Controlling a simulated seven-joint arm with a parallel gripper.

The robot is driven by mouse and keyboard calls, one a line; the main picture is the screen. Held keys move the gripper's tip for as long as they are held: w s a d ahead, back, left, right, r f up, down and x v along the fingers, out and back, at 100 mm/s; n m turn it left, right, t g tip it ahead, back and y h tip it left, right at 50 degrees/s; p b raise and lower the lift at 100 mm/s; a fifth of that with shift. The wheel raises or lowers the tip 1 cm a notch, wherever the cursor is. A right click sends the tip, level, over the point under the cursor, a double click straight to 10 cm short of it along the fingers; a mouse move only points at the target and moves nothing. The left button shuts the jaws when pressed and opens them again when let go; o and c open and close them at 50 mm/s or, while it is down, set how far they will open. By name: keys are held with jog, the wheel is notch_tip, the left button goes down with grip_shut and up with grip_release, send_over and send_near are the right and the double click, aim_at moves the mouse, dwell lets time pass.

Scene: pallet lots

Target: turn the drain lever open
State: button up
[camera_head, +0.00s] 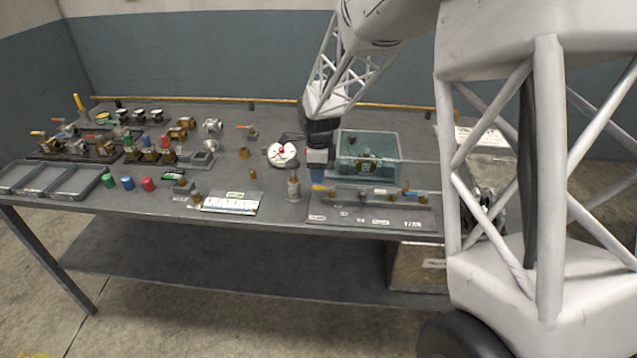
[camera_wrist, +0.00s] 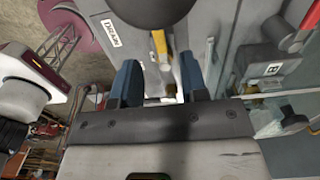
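The drain lever has a yellow handle (camera_wrist: 160,42) that shows in the wrist view beside a white label reading DRAIN (camera_wrist: 111,33). In the head view its yellow end (camera_head: 319,187) shows at the left end of the valve manifold (camera_head: 370,197). My gripper (camera_wrist: 160,75) has its two blue fingers spread apart, one on each side of the lever's line, with gaps on both sides. The lever's lower part between the fingers is small and hard to make out. In the head view my gripper (camera_head: 317,176) points down just above the lever.
A clear teal tank (camera_head: 368,153) stands right behind the manifold. A grey upright fitting (camera_head: 294,188) stands close to the left. A round white gauge (camera_head: 282,154) lies behind. Several valves, caps and grey bins (camera_head: 60,181) fill the left of the table (camera_head: 270,225).

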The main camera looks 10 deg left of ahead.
aim_at(319, 187)
jog(key=shift+f, duration=2.1)
grip_shut()
